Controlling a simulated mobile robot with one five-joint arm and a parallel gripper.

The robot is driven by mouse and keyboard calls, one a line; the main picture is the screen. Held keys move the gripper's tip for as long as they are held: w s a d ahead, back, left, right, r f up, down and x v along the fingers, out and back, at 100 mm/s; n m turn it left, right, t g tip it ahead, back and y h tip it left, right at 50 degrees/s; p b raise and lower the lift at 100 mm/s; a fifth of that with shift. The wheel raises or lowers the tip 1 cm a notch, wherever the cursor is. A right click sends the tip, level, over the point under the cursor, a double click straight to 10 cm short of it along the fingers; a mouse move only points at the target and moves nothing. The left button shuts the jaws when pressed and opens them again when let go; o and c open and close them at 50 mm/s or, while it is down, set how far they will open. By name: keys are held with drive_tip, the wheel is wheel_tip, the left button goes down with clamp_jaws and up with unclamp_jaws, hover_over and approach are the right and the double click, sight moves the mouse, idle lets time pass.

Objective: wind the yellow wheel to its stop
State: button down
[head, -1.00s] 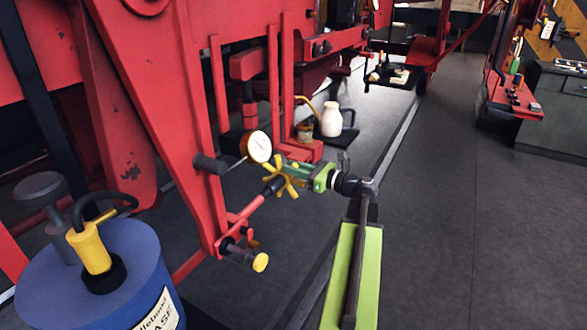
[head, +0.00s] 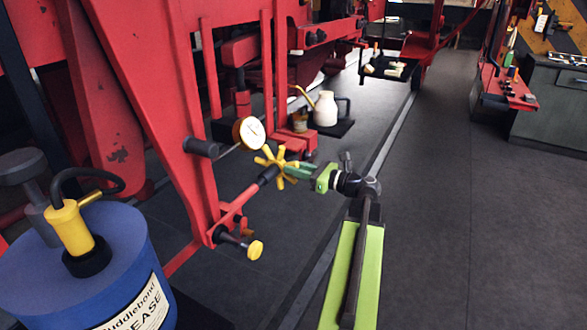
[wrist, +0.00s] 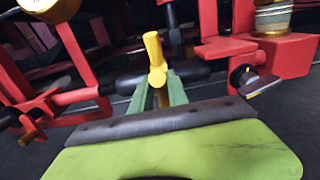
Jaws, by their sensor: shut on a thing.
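The yellow wheel (head: 272,167) is a spoked handwheel on the end of a dark and red shaft on the red machine frame. My gripper (head: 291,170) comes in from its right, with green jaws reaching the wheel. In the wrist view the jaws (wrist: 160,94) are closed on one yellow spoke (wrist: 155,55), which stands up between them. The rest of the wheel is mostly hidden there. A round white-faced gauge (head: 250,132) with a yellow rim sits just above and left of the wheel.
A blue grease drum (head: 85,265) with a yellow pump stands at front left. A yellow-capped knob (head: 255,249) sticks out below the wheel. A white jug (head: 325,108) stands on a dark tray behind. The floor to the right (head: 430,200) is clear.

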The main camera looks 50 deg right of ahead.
sight(294, 182)
drive_tip(key=shift+f, duration=0.1)
wheel_tip(294, 182, down, 5)
drive_tip(key=b, duration=0.5)
drive_tip(key=shift+f, duration=0.1)
drive_tip(key=f+b, duration=0.1)
drive_tip(key=w+f+b, duration=0.1)
drive_tip(key=f+b, duration=0.1)
drive_tip(key=shift+w+a, duration=0.25)
drive_tip(key=shift+w, duration=0.05)
drive_tip(key=shift+b, duration=0.3)
